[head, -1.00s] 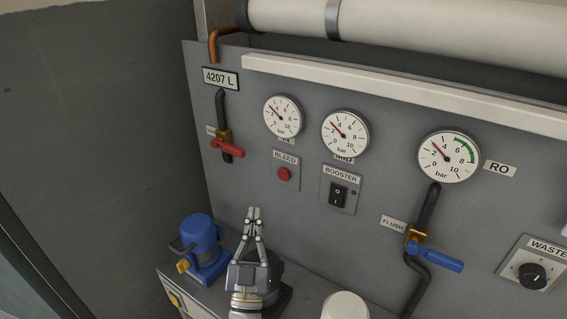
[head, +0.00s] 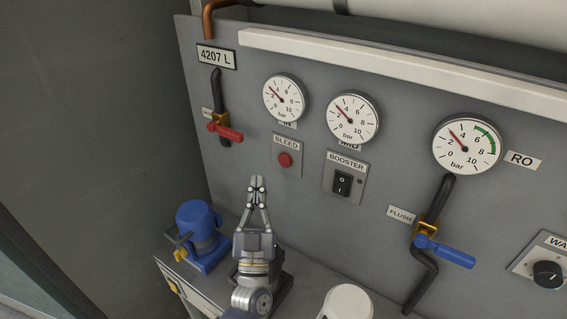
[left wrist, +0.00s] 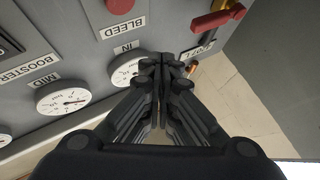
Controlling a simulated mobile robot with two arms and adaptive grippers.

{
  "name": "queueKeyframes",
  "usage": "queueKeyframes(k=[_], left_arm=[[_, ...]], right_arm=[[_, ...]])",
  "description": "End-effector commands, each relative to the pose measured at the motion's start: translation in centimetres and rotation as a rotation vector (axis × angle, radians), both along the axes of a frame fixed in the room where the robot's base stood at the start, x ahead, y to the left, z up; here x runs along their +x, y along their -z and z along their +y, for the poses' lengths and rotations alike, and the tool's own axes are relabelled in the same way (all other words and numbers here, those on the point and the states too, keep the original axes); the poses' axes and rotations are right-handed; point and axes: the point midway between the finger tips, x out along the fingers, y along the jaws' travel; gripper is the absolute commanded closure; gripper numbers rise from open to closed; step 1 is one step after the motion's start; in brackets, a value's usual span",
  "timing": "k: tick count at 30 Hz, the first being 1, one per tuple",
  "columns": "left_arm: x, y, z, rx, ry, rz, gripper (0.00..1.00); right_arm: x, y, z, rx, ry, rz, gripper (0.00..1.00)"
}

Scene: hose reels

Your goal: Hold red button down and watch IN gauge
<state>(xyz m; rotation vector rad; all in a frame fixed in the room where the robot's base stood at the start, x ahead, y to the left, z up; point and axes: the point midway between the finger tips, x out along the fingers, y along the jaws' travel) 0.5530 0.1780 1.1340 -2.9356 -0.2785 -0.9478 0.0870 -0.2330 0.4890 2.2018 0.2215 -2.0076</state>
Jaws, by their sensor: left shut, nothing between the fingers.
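The red button (head: 285,160) sits on the small BLEED plate on the grey panel. The IN gauge (head: 284,98) is above it, its needle pointing to the upper left, near 2 to 4. Its label is partly covered by the gauge's lower edge. My left gripper (head: 257,182) is shut and empty, fingers pointing up, below and left of the button and apart from it in the picture. In the left wrist view the closed fingertips (left wrist: 168,62) partly cover the IN gauge (left wrist: 126,72), and the red button (left wrist: 120,5) is at the top edge. My right gripper is not seen.
The MID gauge (head: 352,119) and BOOSTER switch (head: 342,184) are to the right of the button. A red-handled valve (head: 225,132) is to the left. A blue pump (head: 200,236) stands on the ledge beside my left arm. A blue-handled FLUSH valve (head: 445,251) is further right.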

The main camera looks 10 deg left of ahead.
Motion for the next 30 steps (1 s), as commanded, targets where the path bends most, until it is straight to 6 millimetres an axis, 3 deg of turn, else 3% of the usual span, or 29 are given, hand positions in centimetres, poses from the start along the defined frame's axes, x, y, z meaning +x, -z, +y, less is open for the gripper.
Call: queueKeyframes(k=[4, 13, 30], left_arm=[[2.2, 0.3, -0.8, 0.0, 0.001, -0.002, 1.0], [5.6, 0.2, -2.0, -0.001, 0.001, 0.0, 1.0], [6.5, 0.0, -2.4, 0.0, 0.001, 0.001, 1.0]], right_arm=[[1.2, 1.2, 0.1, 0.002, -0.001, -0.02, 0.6], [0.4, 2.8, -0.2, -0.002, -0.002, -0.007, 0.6], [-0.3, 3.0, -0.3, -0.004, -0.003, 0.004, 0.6]])
